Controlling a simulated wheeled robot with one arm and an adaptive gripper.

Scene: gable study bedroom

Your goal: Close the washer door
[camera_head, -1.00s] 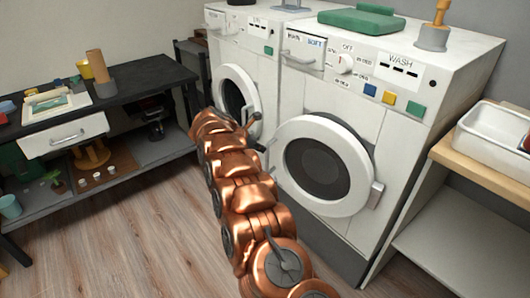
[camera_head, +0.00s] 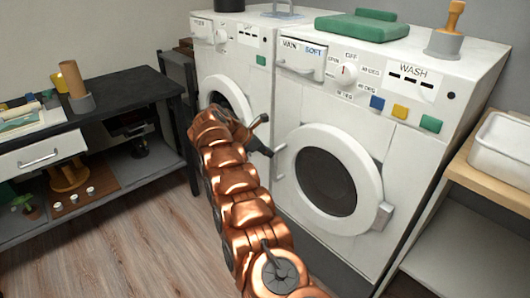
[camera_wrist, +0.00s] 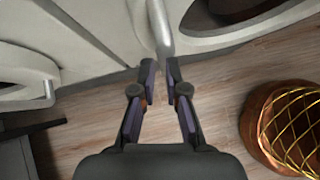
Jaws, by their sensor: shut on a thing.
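The washer (camera_head: 350,125), the white machine marked WASH, stands right of centre in the head view. The door looks shut or nearly shut; I cannot tell if a small gap is left. My gripper (camera_head: 264,135) is left of this door, between the two machines. In the wrist view my gripper (camera_wrist: 160,72) has its fingertips close around the end of a grey metal bar (camera_wrist: 161,30). I cannot tell which door part the bar is.
A second white machine (camera_head: 238,75) stands left, its round door partly behind my arm. A black table (camera_head: 128,90) with a drawer is at the far left. A wooden-topped shelf (camera_head: 495,185) holding a white basin (camera_head: 505,145) is right. Wood floor (camera_head: 120,245) is clear in front.

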